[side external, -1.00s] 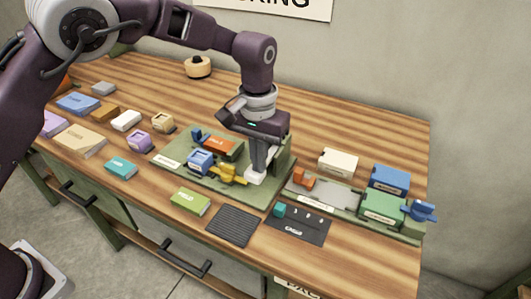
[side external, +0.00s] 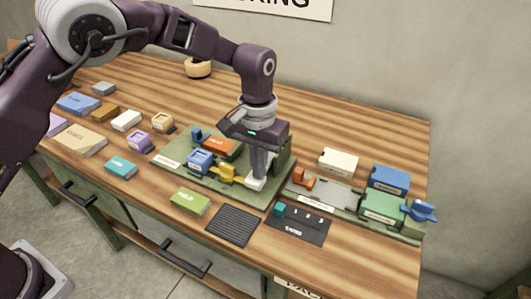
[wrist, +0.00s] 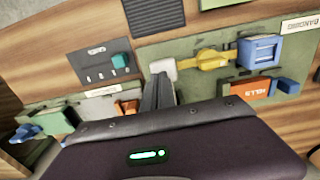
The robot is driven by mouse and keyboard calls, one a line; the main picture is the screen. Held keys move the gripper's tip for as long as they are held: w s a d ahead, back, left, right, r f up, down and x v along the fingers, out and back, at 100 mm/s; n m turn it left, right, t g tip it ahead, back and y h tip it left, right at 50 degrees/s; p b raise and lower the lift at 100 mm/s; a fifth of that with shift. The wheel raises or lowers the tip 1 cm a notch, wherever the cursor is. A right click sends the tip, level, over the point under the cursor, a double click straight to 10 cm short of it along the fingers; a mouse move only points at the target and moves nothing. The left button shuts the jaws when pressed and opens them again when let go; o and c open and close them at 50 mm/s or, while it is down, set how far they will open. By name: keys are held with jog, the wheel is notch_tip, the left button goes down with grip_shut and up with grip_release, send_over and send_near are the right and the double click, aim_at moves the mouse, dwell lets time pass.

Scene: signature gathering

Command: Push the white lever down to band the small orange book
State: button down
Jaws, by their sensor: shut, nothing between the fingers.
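The small orange book (side external: 221,147) lies in the green banding station (side external: 183,178), beside a blue block (side external: 201,161). It also shows in the wrist view (wrist: 249,91). A yellow part (side external: 228,173) sits between the blue block and the white lever (side external: 254,185). My gripper (side external: 259,177) is shut and empty, pointing down. Its fingertips are at the white lever's end and appear to touch it from above. In the wrist view the lever's white end (wrist: 162,66) shows just beyond the fingers, which partly hide it.
A second green station (side external: 380,208) with a blue handle (side external: 421,211) stands to the right. A dark panel with a teal slider (side external: 279,209) and a ribbed black mat (side external: 233,226) lie in front. Several loose books and blocks are on the left. The back of the table is mostly clear.

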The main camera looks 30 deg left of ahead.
jog(key=shift+f, duration=0.55)
dwell(0.4)
notch_tip(320, 180, up, 9)
dwell(0.7)
jog(key=s+a+r+t+h, duration=0.1)
jog(key=s+a+r+t, duration=0.1)
jog(key=s+a+r, duration=1.05)
jog(key=s+a+f+t, duration=0.1)
jog(key=s+a, duration=0.1)
jog(key=s, duration=0.6)
jog(key=s+a+t+y, duration=0.1)
jog(key=s+a+t, duration=0.1)
jog(key=s, duration=0.7)
jog(key=shift+a+f+t, duration=0.3)
jog(key=shift+a+f, duration=0.1)
jog(key=shift+a, duration=0.2)
